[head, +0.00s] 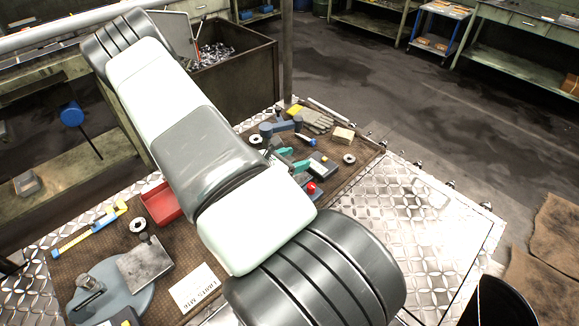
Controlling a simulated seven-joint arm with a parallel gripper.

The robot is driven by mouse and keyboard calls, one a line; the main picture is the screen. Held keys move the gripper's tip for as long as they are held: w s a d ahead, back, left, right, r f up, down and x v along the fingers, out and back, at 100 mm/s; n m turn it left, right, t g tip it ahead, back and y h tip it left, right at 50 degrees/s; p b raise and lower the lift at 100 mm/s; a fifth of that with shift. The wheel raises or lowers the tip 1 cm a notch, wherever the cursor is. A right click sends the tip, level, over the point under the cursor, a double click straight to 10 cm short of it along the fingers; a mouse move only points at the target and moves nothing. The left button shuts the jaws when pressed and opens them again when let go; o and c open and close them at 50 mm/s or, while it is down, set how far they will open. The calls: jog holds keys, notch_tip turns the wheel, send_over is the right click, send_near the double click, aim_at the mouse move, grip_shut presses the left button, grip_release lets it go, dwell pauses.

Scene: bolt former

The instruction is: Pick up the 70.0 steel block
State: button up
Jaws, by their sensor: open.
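My gripper (294,159) shows partly beyond my arm, with two teal fingertips apart and nothing seen between them. A small grey block (323,165) with a dark base lies on the brown mat just right of the fingertips, apart from them as far as I can tell. A larger flat steel block (145,263) lies at the lower left by a round blue-grey plate (132,300). No 70.0 marking is readable, so I cannot tell which block is meant. My arm hides the middle of the mat.
On the mat are a red tray (161,204), a yellow-blue caliper (88,230), a white label card (195,287), gloves (317,122), a red-knobbed device (311,188) and metal rings (349,158). A scrap bin (240,85) stands behind. The tread-plate surface (420,215) at right is clear.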

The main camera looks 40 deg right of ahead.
grip_shut()
dwell(0.4)
